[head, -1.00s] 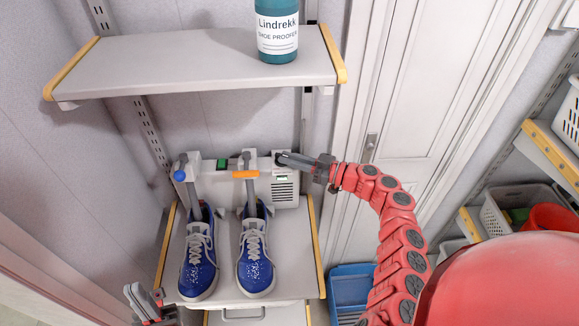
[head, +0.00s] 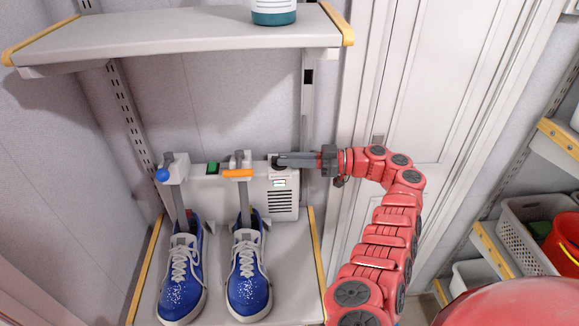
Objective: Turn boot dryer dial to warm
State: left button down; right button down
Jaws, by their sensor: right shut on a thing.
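The boot dryer (head: 230,193) is a pale grey unit at the back of the lower shelf. Two blue sneakers, one on the left (head: 184,270) and one on the right (head: 247,268), sit on its tubes. The dryer's dark dial (head: 279,164) is on the top right of the unit, mostly hidden by the fingertips. My right gripper (head: 284,161) reaches in from the right and is shut on the dial. My left gripper is not in view.
An upper shelf (head: 180,47) with a teal bottle (head: 273,12) overhangs the dryer. A blue knob (head: 162,175), an orange lever (head: 237,173) and a green switch (head: 212,168) are on the dryer. A white door (head: 425,110) and baskets (head: 528,230) are to the right.

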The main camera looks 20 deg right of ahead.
jog(key=shift+a+f, duration=0.1)
jog(key=shift+f, duration=0.1)
dwell(0.3)
jog(key=c, duration=0.9)
grip_release()
jog(key=shift+b+v, duration=3.75)
jog(key=shift+v, duration=4.9)
jog(key=shift+r, duration=0.1)
